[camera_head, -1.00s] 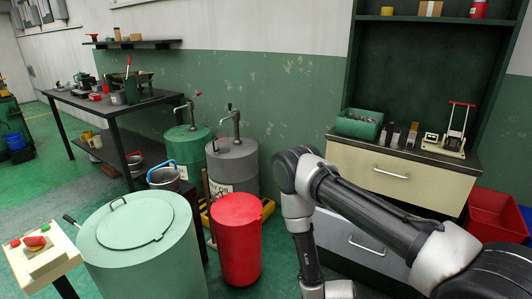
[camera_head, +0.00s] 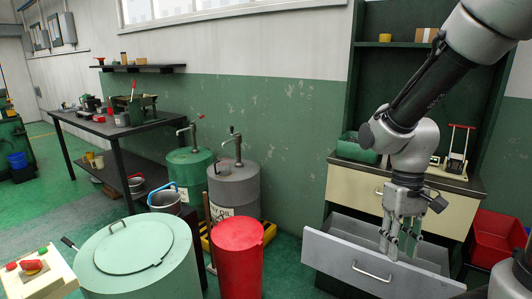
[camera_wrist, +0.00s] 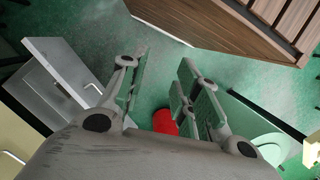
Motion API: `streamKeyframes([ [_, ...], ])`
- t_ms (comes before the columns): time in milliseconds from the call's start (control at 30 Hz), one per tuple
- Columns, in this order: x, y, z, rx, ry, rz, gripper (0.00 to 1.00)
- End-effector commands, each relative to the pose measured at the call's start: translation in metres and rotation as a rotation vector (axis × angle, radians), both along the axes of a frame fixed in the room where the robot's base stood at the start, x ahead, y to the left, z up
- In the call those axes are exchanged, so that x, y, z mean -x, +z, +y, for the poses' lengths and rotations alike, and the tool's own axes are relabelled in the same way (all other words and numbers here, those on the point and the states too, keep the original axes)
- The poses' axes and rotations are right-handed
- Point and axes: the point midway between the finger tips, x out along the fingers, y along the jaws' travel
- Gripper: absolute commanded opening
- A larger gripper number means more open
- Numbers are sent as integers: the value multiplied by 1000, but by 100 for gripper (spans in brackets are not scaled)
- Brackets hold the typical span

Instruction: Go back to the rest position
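My gripper (camera_head: 400,244) points down at the end of my raised arm, at the right of the head view. It appears in front of or above the pulled-out grey lower drawer (camera_head: 338,262) of the cabinet; the exact gap cannot be told. In the wrist view my gripper (camera_wrist: 162,82) has its two fingers apart. Nothing is held between them; green floor and part of the red drum (camera_wrist: 165,121) show beyond. The drawer's grey front also shows at the left of the wrist view (camera_wrist: 62,66).
The cream upper drawer (camera_head: 345,186) is above the grey one. The red drum (camera_head: 238,262) and pale green barrel (camera_head: 125,250) stand left of the cabinet. Red bins (camera_head: 495,238) are at its right. A dark workbench (camera_head: 100,126) is at the far left. Green floor is open at left.

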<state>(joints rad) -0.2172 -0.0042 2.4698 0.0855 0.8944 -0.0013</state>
Motion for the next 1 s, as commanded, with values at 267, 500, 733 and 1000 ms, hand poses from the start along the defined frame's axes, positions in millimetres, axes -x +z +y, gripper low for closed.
streamKeyframes([
  [267, 33, 89, -47, 13, -56, -297, 32],
  [500, 50, 138, -64, 2, -132, -542, 32],
  [733, 56, 150, -71, 6, -168, -600, 32],
  [1000, 55, 149, -71, 6, -167, -598, 32],
])
